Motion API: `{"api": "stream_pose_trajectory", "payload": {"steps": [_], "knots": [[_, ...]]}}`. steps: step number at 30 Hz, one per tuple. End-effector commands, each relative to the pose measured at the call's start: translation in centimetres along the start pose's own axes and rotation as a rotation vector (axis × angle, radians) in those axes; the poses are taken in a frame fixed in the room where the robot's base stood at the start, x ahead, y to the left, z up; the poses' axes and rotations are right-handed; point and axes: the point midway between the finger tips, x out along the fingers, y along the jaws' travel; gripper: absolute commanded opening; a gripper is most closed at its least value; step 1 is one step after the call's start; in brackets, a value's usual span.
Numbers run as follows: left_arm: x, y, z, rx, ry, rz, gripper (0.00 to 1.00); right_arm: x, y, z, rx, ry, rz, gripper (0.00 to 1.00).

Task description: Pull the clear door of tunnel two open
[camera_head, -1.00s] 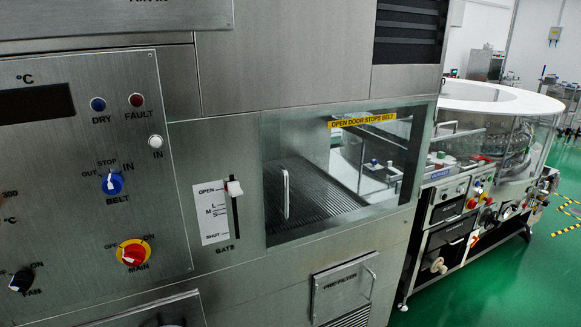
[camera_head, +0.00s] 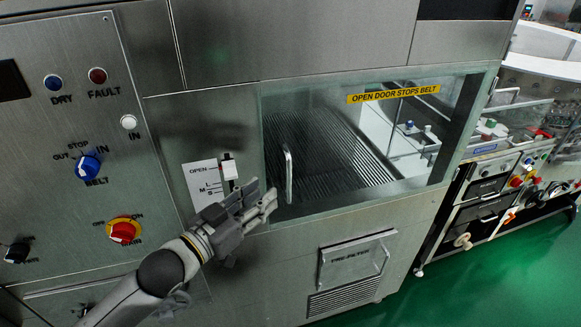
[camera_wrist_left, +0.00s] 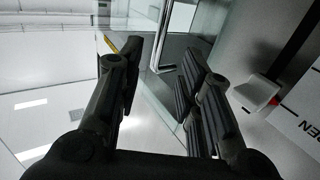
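The clear door (camera_head: 340,140) is a wide glass panel in the steel machine front, with a yellow label reading "OPEN DOOR STOPS BELT". It looks shut, and a ribbed belt shows behind it. Its upright metal handle (camera_head: 288,175) is near the door's left edge. My left gripper (camera_head: 264,198) is just left of the handle's lower part. In the left wrist view my left gripper (camera_wrist_left: 160,68) is open and empty, its fingers well apart. The handle (camera_wrist_left: 161,42) appears ahead, between the fingertips, with no visible contact. My right gripper is not in view.
The gate slider knob (camera_head: 229,170) is close beside my left gripper, above its fingers. The control panel with the blue belt knob (camera_head: 88,167) and red main switch (camera_head: 123,232) is further left. A pre-filter panel (camera_head: 356,260) is below the door.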

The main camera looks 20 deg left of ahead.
Motion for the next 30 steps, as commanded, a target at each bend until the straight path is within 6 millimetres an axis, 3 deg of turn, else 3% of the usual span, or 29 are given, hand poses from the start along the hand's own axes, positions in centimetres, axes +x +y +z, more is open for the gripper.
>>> {"api": "stream_pose_trajectory", "payload": {"steps": [3, 7, 18, 30], "knots": [[1.5, 0.0, -0.3, 0.0, 0.002, -0.001, 0.34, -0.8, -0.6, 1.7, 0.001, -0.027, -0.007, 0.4], [3.5, -0.1, -0.4, 0.0, 0.002, -0.001, 0.34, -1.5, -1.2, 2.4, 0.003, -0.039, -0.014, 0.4], [8.6, 0.0, -0.1, 0.0, -0.001, -0.001, 0.34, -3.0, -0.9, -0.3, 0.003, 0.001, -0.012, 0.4], [9.9, 0.0, 0.1, 0.001, -0.001, 0.0, 0.34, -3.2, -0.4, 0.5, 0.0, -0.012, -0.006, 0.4]]}}
